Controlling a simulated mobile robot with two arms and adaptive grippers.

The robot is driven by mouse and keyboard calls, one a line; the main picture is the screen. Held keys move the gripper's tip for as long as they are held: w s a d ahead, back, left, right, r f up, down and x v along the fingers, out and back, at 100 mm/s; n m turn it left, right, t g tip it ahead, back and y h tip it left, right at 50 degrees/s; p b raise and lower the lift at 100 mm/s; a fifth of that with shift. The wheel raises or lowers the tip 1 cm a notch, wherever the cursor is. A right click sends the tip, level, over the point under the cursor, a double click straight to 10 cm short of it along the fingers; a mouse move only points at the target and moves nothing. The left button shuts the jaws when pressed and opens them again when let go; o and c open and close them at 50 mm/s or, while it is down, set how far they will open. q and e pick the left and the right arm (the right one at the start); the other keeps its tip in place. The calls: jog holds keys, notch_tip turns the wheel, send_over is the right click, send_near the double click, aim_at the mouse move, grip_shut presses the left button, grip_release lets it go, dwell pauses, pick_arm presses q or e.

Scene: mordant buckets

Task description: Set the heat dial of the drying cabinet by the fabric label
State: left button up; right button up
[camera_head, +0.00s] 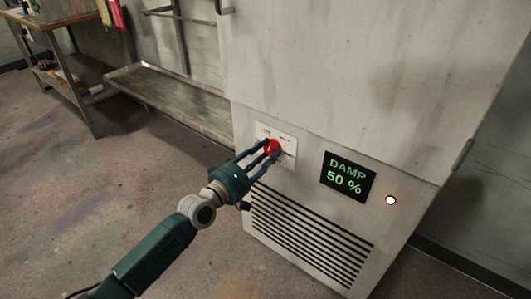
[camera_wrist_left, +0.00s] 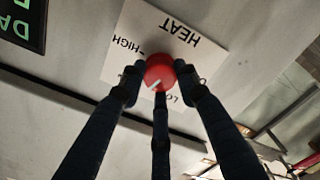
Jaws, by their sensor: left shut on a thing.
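The drying cabinet (camera_head: 330,70) is a tall pale metal box with a white dial plate (camera_head: 290,141) low on its front. The red heat dial (camera_head: 272,147) sits on this plate. My left gripper (camera_head: 270,150) is shut on the dial. In the left wrist view, its dark fingers close around the red dial (camera_wrist_left: 159,72). The plate (camera_wrist_left: 150,25) there reads HEAT and HIGH, with other words partly hidden. The dial's white mark points to the lower left of that picture, between HIGH and LO. I cannot make out a fabric label. My right gripper is not in view.
A display (camera_head: 348,177) on the cabinet reads DAMP 50 %, beside a lit round lamp (camera_head: 390,200). Vent slots (camera_head: 310,235) lie below. A metal trough (camera_head: 170,98) and a workbench (camera_head: 60,22) stand to the left. The floor in front is clear.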

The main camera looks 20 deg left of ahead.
pick_arm(q)
jog(key=shift+f+m+p, duration=0.1)
jog(key=shift+m+p, duration=0.35)
jog(key=shift+m, duration=1.45)
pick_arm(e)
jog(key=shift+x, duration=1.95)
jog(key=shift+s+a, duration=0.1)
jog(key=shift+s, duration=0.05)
pick_arm(q)
jog(key=o, duration=1.2)
jog(key=v, duration=1.2)
